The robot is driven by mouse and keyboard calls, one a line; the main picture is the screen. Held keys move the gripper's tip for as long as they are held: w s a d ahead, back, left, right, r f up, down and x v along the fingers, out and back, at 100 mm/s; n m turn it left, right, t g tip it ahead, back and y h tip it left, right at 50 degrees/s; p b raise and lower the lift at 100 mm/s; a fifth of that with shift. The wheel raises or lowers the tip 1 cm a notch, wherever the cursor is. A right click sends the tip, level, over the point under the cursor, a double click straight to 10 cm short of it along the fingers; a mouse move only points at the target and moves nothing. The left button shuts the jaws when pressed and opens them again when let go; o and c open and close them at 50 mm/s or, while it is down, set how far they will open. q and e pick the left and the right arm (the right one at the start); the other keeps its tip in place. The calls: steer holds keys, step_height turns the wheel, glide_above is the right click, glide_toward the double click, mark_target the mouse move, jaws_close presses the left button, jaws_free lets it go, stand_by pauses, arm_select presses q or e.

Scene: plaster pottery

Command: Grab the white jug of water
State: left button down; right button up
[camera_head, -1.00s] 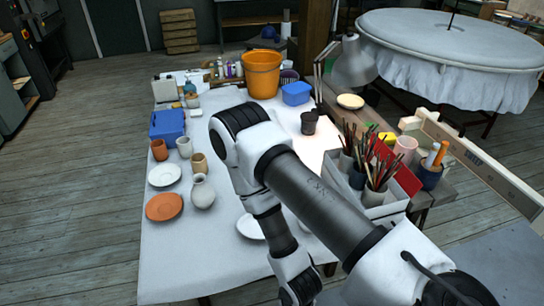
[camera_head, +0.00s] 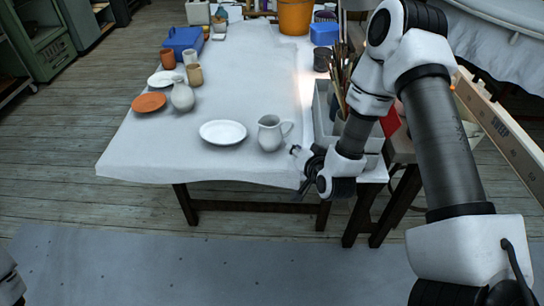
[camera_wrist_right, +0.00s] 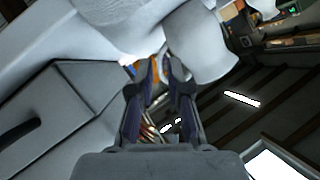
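The white jug (camera_head: 270,132) stands upright near the front edge of the cloth-covered table, its handle to the right. My right gripper (camera_head: 296,152) is low at the table's front edge, just right of the jug and near its handle. I see no grip on the jug. Pale rounded surfaces fill the top of that view; I cannot tell which is the jug. Whether the jug holds water cannot be seen. My left gripper is out of view.
A white plate (camera_head: 223,132) lies left of the jug on the white-covered table (camera_head: 160,142). A grey vase (camera_head: 182,96) and orange plate (camera_head: 149,102) stand farther left. A grey box (camera_head: 322,112) with brushes is close on the right. The cloth's middle is clear.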

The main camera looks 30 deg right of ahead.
mark_target(290, 131)
steer(key=w, duration=0.1)
steer(key=d, duration=0.1)
steer(key=w, duration=0.1)
steer(key=shift+w+d+r+m+t+h, duration=0.3)
steer(key=shift+d+m+t+h, duration=0.05)
steer(key=shift+m+t+h, duration=0.05)
steer(key=x, duration=0.5)
steer(key=shift+w+d+r, duration=0.2)
steer(key=shift+w+d+f, duration=0.1)
steer(key=shift+w+f, duration=0.1)
steer(key=shift+w, duration=0.2)
jaws_close()
